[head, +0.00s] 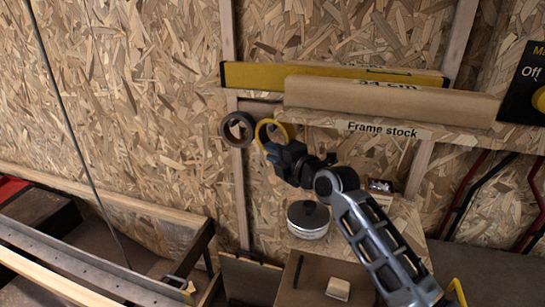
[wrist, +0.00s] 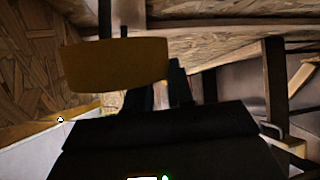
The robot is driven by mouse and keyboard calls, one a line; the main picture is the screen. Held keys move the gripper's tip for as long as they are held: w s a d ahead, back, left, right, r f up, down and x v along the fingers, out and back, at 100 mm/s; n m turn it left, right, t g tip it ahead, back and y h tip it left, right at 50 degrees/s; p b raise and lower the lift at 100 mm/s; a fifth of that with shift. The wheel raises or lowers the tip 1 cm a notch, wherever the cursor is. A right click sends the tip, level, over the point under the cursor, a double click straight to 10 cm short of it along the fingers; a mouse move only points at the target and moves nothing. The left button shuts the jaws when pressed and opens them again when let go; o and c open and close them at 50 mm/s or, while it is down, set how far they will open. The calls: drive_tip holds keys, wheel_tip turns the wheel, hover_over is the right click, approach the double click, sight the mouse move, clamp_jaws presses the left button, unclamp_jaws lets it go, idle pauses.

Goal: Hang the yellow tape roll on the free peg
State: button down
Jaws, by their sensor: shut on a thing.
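The yellow tape roll (head: 259,131) is a thin ring in the head view, held upright close to the chipboard wall. My gripper (head: 273,149) is shut on its lower edge. In the wrist view the roll (wrist: 115,66) shows edge-on as a broad dark-yellow band, with my dark fingers (wrist: 158,92) at its near side. A thin dark rod stands up behind the roll's top edge in the wrist view; I cannot tell whether it passes through the ring. No bare peg can be made out in the head view.
A dark tape roll (head: 238,130) hangs left of the yellow one. A shelf labelled Frame stock (head: 380,130) carries a wooden bar (head: 390,98) and a yellow level (head: 255,75) at the right. A round tin (head: 308,220) stands below my gripper.

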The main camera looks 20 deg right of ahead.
drive_tip(key=shift+w+d, duration=0.35)
drive_tip(key=shift+w, duration=0.05)
drive_tip(key=shift+w+d+f+b, duration=0.15)
drive_tip(key=shift+w+f+b, duration=0.15)
drive_tip(key=shift+b, duration=0.55)
drive_tip(key=shift+w+d+f+b, duration=0.2)
drive_tip(key=shift+w+f+b, duration=0.1)
drive_tip(key=shift+b, duration=0.9)
drive_tip(key=c, duration=0.9)
unclamp_jaws()
drive_tip(key=shift+s, duration=0.1)
